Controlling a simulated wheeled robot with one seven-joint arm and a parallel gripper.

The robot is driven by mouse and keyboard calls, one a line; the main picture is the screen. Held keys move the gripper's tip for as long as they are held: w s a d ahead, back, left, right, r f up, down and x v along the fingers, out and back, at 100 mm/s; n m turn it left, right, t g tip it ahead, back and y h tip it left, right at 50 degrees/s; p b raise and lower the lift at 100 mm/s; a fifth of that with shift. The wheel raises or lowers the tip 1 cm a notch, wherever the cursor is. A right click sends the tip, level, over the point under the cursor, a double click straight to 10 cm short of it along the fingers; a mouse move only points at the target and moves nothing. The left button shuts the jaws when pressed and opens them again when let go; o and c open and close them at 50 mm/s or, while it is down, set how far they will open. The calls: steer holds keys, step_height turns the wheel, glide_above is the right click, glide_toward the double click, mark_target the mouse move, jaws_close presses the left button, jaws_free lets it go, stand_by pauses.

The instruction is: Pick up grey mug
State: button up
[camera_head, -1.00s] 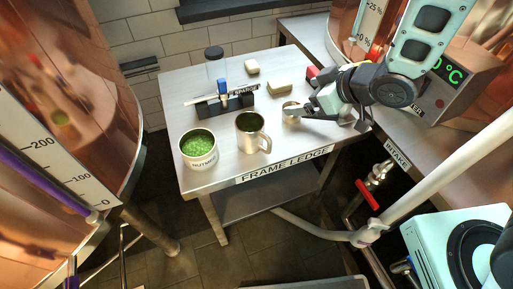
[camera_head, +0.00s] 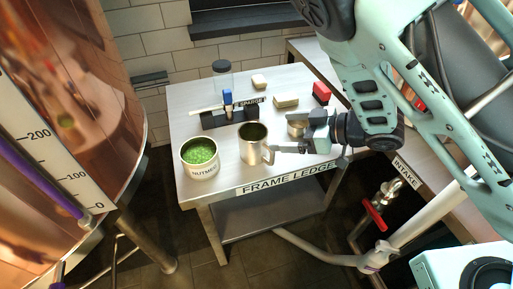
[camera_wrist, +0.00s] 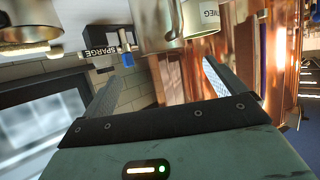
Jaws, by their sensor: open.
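The grey mug (camera_head: 252,145) is a shiny metal mug standing upright near the middle of the table's front, its handle on the right. In the wrist view, the mug (camera_wrist: 150,28) appears upside down at the top, ahead of the finger gap. My gripper (camera_head: 281,148) is just right of the mug, low and pointing left at its handle side. In the wrist view my gripper (camera_wrist: 160,78) has its two fingers apart with nothing held between them. I cannot tell whether a fingertip touches the handle.
The nutmeg tin (camera_head: 200,162) with green contents stands left of the mug. A dark rack (camera_head: 217,120), a jar (camera_head: 222,82), pale blocks (camera_head: 286,101), a red block (camera_head: 321,92) and a small metal tin (camera_head: 296,128) stand on the steel table (camera_head: 206,188).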

mark_target(241, 134)
steer(key=x, duration=0.8)
steer(key=shift+s+f, duration=0.3)
steer(key=shift+f, duration=0.15)
steer(key=shift+w+a+f, duration=0.15)
steer(key=shift+w+a, duration=0.1)
steer(key=shift+a, duration=0.2)
steer(key=c, duration=1.1)
